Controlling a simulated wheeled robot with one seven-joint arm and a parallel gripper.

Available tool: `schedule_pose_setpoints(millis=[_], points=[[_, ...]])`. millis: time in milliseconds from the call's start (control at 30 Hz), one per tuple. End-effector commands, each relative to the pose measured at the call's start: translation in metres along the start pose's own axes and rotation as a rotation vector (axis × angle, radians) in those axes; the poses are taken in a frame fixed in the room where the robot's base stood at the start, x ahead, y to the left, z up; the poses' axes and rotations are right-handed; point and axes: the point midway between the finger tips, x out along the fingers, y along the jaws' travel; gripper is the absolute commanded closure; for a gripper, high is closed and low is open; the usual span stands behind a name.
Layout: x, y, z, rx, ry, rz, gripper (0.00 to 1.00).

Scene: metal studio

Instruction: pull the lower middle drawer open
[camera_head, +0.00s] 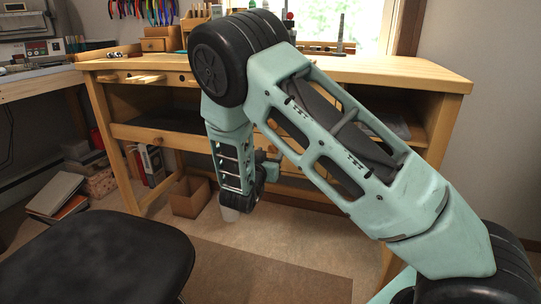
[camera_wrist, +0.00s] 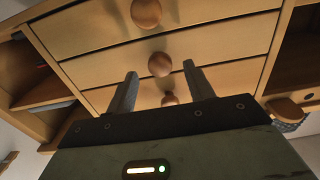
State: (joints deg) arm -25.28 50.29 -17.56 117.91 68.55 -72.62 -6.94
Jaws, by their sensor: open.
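In the wrist view, a stack of pale wooden drawer fronts, each with a round wooden knob, fills the middle and all look shut. The upper knob (camera_wrist: 146,12), the middle knob (camera_wrist: 160,64) and the bottom knob (camera_wrist: 169,100) show. My gripper (camera_wrist: 160,74) is open and empty, its two dark fingers pointing at the drawer fronts. The middle knob appears between the fingertips and the bottom knob between the fingers; the distance to them is hard to judge. Which front is the lower middle drawer is unclear. In the head view, my arm hides most of the drawers.
The wooden workbench (camera_head: 430,78) carries tools along its back. A black stool seat (camera_head: 95,258) stands at the front left. A cardboard box (camera_head: 190,197) and books (camera_head: 55,193) lie on the floor. Open shelf bays (camera_wrist: 45,88) flank the drawers.

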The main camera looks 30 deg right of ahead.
Motion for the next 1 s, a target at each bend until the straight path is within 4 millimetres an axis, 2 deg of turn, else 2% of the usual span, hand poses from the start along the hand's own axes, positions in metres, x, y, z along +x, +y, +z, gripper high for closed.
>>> schedule_pose_setpoints(millis=[200, 500, 533, 700, 733, 1000], points=[[0.019, 0.000, 0.001, -0.001, 0.000, -0.001, 0.47], [0.021, 0.000, 0.000, -0.001, 0.000, -0.001, 0.47], [0.021, 0.000, 0.000, -0.001, 0.000, -0.001, 0.50], [0.021, 0.000, 0.000, 0.000, 0.000, -0.001, 0.97], [0.021, 0.000, 0.000, -0.001, 0.000, -0.001, 1.00], [0.020, 0.000, 0.000, 0.000, -0.001, -0.001, 1.00]])
